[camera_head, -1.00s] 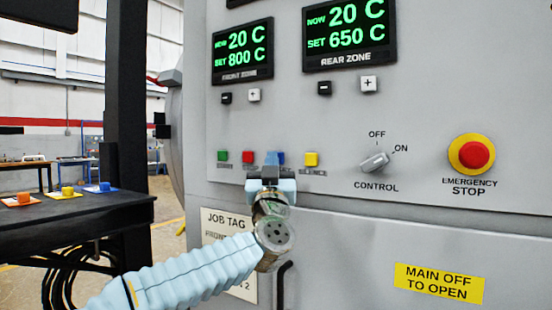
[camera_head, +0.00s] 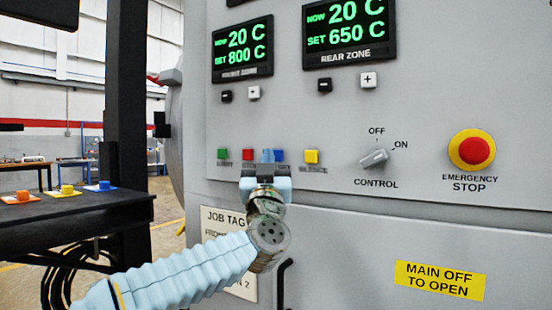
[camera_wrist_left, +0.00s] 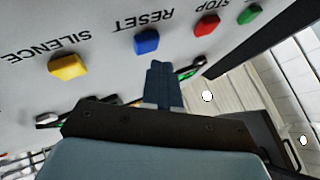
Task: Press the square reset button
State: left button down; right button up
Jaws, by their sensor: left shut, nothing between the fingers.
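The square reset button (camera_head: 280,156) is blue and sits on the grey furnace panel between the red and yellow buttons. In the left wrist view the blue button (camera_wrist_left: 147,41) has the label RESET beside it, seen upside down. My left gripper (camera_head: 267,156) is shut and empty. Its fingertips hide part of the blue button's left side in the head view. In the left wrist view the fingertips (camera_wrist_left: 157,64) point at the button, just short of it, with a small gap showing. My right gripper is not in view.
A red button (camera_head: 249,154), green button (camera_head: 222,154) and yellow button (camera_head: 311,156) share the row. The control knob (camera_head: 374,158) and emergency stop (camera_head: 472,150) are further right. A dark table (camera_head: 70,215) stands at left; a black handle (camera_head: 283,280) is below.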

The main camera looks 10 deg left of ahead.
pick_arm(q)
jog(key=shift+s+a+b, duration=0.3)
jog(key=shift+s+b, duration=0.15)
jog(key=shift+s, duration=0.35)
jog(key=shift+s+a+b, duration=0.25)
jog(key=shift+s+b, duration=0.15)
jog(key=shift+s, duration=0.35)
jog(key=shift+s+a+b, duration=0.3)
jog(key=shift+s+b, duration=0.15)
jog(key=shift+s, duration=0.35)
